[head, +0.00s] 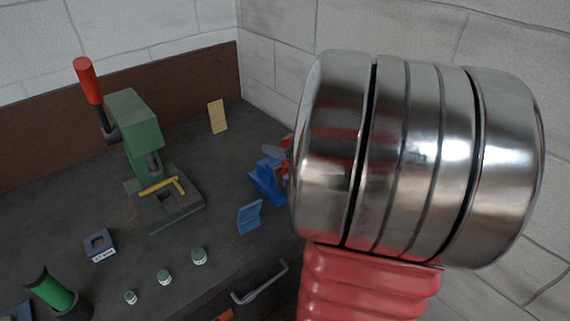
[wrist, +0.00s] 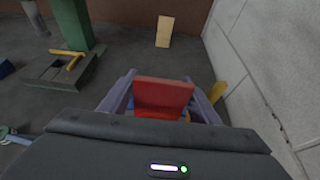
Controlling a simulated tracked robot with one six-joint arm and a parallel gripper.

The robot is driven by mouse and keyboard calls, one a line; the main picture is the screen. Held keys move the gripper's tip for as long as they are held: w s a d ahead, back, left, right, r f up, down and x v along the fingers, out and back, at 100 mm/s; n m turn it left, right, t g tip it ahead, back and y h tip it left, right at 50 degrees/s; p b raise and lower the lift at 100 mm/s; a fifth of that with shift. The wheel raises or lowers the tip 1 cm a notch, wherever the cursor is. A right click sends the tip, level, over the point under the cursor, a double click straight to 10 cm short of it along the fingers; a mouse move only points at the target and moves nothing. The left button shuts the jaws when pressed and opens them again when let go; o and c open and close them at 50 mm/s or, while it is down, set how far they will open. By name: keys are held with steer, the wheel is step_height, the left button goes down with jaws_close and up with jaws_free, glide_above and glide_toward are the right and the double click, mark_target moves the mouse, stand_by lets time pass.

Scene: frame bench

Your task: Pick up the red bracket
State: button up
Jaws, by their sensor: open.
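The red bracket (wrist: 163,95) shows in the wrist view as a flat upright plate between the two purple fingers of my gripper (wrist: 160,80). The fingers stand open on either side of it, and its lower part is hidden by the gripper body. In the head view, a small bit of red (head: 287,142) shows beside a purple finger (head: 272,153), just above a blue vise-like block (head: 267,180). My arm hides the rest there. I cannot tell whether either finger touches the bracket.
A green press (head: 135,125) with a red handle stands at left, a yellow bracket (head: 165,186) on its base. A blue bracket (head: 249,216) stands near the bench front. A tan plate (head: 217,116) stands at the back. Small green-topped jars (head: 199,256) line the front. A wall closes the right.

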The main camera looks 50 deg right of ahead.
steer(key=shift+c, duration=0.4)
jaws_close()
stand_by(0.6)
steer(key=shift+r, duration=0.1)
step_height(320, 180, up, 18)
stand_by(0.5)
stand_by(0.5)
